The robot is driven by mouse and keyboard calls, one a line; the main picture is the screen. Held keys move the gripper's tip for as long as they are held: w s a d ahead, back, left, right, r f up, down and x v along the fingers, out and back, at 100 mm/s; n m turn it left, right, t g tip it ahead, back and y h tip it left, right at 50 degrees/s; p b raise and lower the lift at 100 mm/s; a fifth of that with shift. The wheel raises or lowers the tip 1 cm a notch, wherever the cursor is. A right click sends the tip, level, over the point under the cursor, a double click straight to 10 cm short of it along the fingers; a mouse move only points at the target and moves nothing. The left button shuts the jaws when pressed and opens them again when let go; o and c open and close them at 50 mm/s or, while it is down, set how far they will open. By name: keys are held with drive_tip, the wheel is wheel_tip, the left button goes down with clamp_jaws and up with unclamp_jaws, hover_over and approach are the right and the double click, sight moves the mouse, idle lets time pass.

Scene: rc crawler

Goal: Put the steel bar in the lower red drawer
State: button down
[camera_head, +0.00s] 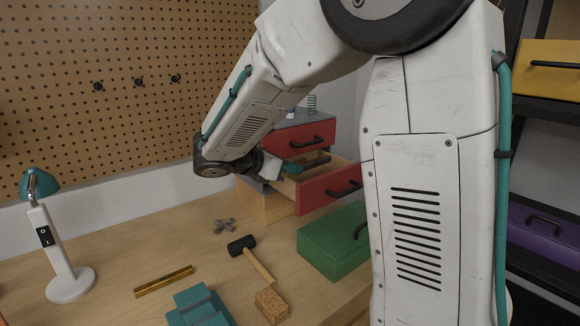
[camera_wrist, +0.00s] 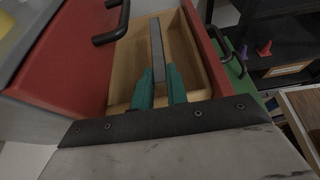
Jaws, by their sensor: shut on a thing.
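The steel bar (camera_wrist: 157,48) is a long grey bar between the teal fingers of my gripper (camera_wrist: 159,76), pointing away from the wrist. The lower red drawer (camera_head: 328,188) is pulled open under the shut upper red drawer (camera_head: 300,137). In the wrist view, the bar and fingertips are over or within its wooden interior (camera_wrist: 126,62); I cannot tell whether the bar touches the bottom.
A green box (camera_head: 332,243) stands in front of the drawers. A mallet (camera_head: 258,262), a brass bar (camera_head: 163,281), a brown block (camera_head: 271,304), teal blocks (camera_head: 200,306) and a lamp (camera_head: 66,278) are on the bench. The upper drawer's black handle (camera_wrist: 110,30) is close to the gripper.

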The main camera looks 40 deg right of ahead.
drive_tip(key=shift+f, duration=0.45)
drive_tip(key=c, duration=1.4)
unclamp_jaws()
